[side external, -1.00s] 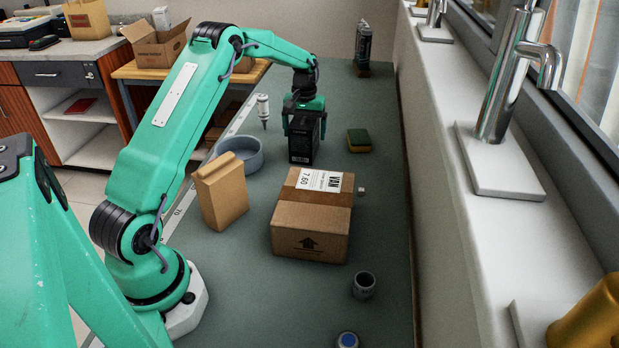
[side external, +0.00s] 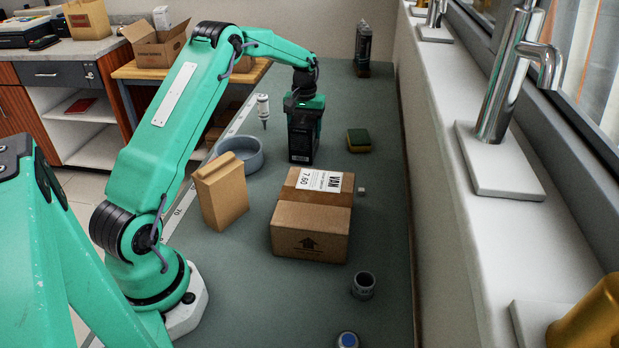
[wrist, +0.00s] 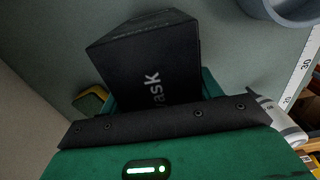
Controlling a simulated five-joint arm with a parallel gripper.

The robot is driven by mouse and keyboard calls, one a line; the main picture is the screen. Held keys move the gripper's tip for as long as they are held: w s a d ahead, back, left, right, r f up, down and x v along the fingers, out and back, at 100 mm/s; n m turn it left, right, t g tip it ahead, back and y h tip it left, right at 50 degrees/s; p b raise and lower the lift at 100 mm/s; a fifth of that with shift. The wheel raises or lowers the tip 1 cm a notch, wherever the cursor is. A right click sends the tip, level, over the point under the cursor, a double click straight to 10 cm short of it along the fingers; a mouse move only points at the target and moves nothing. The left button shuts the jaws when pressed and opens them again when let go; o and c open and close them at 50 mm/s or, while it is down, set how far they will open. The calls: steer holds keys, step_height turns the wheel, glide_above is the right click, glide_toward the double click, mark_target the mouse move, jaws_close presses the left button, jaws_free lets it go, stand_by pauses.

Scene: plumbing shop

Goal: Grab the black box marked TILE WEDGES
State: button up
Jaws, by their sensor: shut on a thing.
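A black upright box (side external: 302,142) stands on the grey-green bench top near the back middle. My gripper (side external: 305,108) is above it, pointing down and shut on its upper part. In the wrist view the black box (wrist: 150,62) shows pale letters ending in "ask"; the rest of that word is hidden by my gripper (wrist: 160,98). I cannot read TILE WEDGES on any face in view. The box looks upright, with its base at the bench.
A brown carton (side external: 312,215) and a tan box (side external: 221,190) stand nearer. A grey bowl (side external: 241,153) is left of the black box and a sponge (side external: 359,140) right. A dark container (side external: 363,49) stands at the far end. The windowsill (side external: 450,170) bounds the right.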

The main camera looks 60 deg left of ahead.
mark_target(305, 118)
steer(key=shift+r, duration=0.8)
step_height(305, 118, up, 2)
steer(key=shift+r, duration=0.15)
steer(key=d+r, duration=0.6)
steer(key=d, duration=0.5)
steer(key=shift+s+d+r, duration=0.3)
steer(key=shift+s+r, duration=0.05)
steer(key=shift+r, duration=0.05)
steer(key=shift+d, duration=0.1)
